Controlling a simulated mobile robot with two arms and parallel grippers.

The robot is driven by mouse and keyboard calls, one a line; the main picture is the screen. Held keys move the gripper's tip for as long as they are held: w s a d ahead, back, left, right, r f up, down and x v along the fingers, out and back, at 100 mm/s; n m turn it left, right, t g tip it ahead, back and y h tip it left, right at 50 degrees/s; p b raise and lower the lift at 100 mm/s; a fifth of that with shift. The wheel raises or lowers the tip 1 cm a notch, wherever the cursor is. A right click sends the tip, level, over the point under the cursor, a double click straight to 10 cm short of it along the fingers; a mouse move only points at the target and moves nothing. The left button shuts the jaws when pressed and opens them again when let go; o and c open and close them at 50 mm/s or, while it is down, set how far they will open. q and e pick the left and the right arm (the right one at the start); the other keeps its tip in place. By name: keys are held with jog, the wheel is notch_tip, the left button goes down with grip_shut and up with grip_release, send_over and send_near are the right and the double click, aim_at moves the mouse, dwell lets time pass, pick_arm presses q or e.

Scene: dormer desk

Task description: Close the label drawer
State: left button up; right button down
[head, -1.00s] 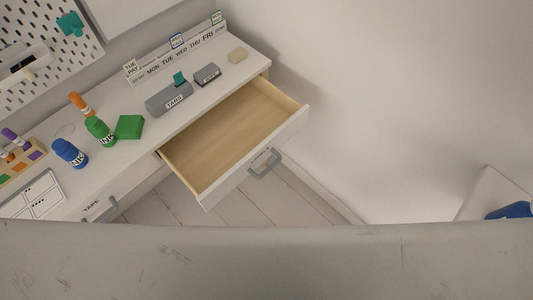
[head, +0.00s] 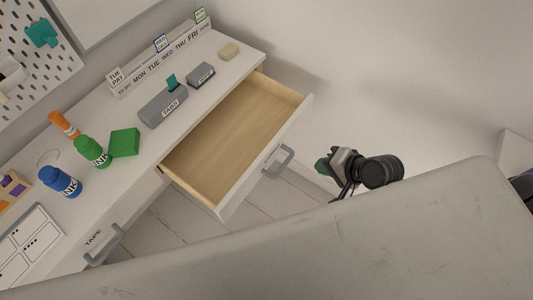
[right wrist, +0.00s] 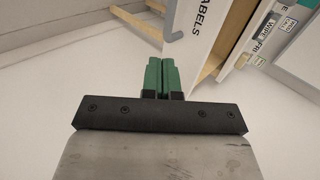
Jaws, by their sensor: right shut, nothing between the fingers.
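The label drawer (head: 234,140) stands pulled out of the desk and is empty, with a pale wood inside. Its white front carries a grey handle (head: 279,162). In the right wrist view the drawer front (right wrist: 208,30) shows the word LABELS. My right gripper (head: 324,166) has green fingertips and is to the right of the handle, apart from it in the head view. In the right wrist view its green fingers (right wrist: 161,76) are together with nothing between them, near the drawer front. My left gripper is not in view.
The desk top (head: 205,105) holds a grey tabs box (head: 163,108), a smaller grey box (head: 201,74), a green block (head: 124,142) and ink bottles. A closed tape drawer has its own handle (head: 104,244). Open floor lies below the label drawer.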

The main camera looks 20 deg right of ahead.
aim_at(275, 151)
jog(key=shift+y, duration=0.3)
jog(key=w+a+f, duration=0.1)
jog(key=w+a, duration=0.1)
jog(key=w+a+f, duration=0.2)
jog(key=w+a, duration=0.1)
jog(key=w+a+f, duration=0.2)
jog(key=w, duration=0.1)
jog(key=shift+w+a, duration=0.4)
jog(key=shift+w, duration=0.1)
jog(key=shift+w+a+r, duration=0.15)
jog(key=shift+w+a, duration=0.15)
jog(key=shift+w, duration=0.05)
jog(key=w+a, duration=0.2)
jog(key=w, duration=0.1)
jog(key=w+a+p, duration=0.1)
jog(key=w+a, duration=0.1)
jog(key=w, duration=0.1)
jog(key=shift+a, duration=0.35)
jog(key=w+a, duration=0.2)
jog(key=w+a+b, duration=0.1)
jog(key=w+a, duration=0.1)
jog(key=w, duration=0.1)
jog(key=w+a, duration=0.2)
jog(key=w, duration=0.1)
jog(key=shift+a, duration=0.2)
